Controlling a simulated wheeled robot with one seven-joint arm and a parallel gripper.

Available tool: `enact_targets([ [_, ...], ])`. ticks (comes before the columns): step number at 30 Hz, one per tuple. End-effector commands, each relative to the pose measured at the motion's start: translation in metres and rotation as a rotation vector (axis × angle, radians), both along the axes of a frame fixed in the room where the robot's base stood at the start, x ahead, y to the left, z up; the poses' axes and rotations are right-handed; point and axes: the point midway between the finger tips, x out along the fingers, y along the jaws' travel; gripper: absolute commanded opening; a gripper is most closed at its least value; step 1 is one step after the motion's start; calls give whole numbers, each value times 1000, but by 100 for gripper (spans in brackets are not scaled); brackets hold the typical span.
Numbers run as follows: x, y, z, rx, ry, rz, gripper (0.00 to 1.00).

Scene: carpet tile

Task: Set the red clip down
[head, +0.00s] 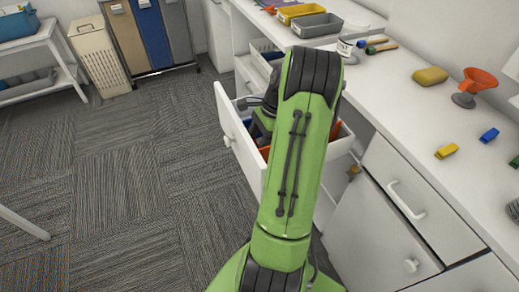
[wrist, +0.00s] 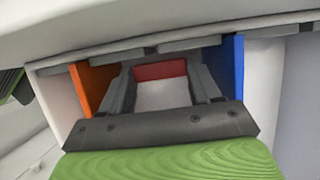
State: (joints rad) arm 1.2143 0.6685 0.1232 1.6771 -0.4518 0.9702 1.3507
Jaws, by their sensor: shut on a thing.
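The red clip (wrist: 160,71) shows in the wrist view as a red band between the two grey fingers of my gripper (wrist: 162,80). The fingers are shut on it. My gripper is in the open drawer (head: 241,147), between an orange divider (wrist: 95,80) on the left and a blue divider (wrist: 232,68) on the right. A pale surface shows beyond the fingers. I cannot tell whether the clip touches the drawer floor. In the head view my arm hides the clip and most of the drawer inside.
The white counter (head: 400,107) on the right holds a yellow block (head: 446,151), a blue block (head: 489,135), a yellow sponge-like thing (head: 430,76) and an orange funnel-like thing (head: 478,82). Grey (head: 317,25) and yellow (head: 301,13) trays stand further back. Carpet left of the drawer is clear.

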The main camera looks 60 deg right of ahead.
Motion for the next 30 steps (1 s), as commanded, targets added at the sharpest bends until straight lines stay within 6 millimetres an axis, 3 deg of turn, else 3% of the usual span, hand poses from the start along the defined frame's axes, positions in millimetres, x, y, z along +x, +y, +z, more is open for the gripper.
enact_targets([
  [1, 0, 1, -17, 3, 1, 1, 34],
  [3, 0, 1, -27, 3, 1, 0, 34],
  [13, 0, 0, -28, 2, 1, -1, 34],
  [14, 0, 0, -28, 1, 0, -1, 65],
  [15, 0, 0, -27, 1, 0, -1, 71],
  [22, 0, 0, -27, 1, 0, -1, 73],
  [26, -2, -4, -13, 0, 0, -1, 73],
  [30, -9, -16, 23, -3, -2, -2, 73],
])
